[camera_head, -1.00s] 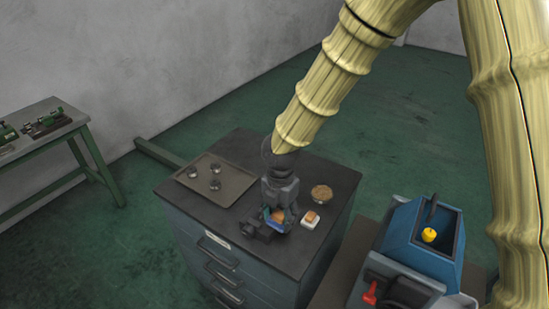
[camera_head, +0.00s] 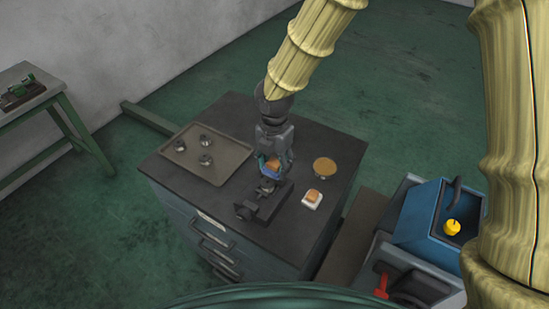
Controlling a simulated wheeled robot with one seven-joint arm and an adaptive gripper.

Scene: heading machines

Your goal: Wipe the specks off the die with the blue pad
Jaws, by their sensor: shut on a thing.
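My gripper (camera_head: 273,168) is above the dark cabinet top, shut on the blue pad (camera_head: 270,172), which has an orange-brown part on top. The pad is just above and behind the far part of a small dark vise (camera_head: 259,207). I cannot tell whether pad and vise touch. A small pale metal piece (camera_head: 266,187) shows in the vise just below the pad; it may be the die, partly hidden by the pad and gripper. Specks are too small to make out.
A tray (camera_head: 228,165) with three metal parts (camera_head: 206,142) lies at the left of the cabinet top (camera_head: 290,235). A round tin (camera_head: 325,169) and a white dish (camera_head: 312,200) with an orange block stand at the right. A blue machine (camera_head: 425,225) is at the lower right.

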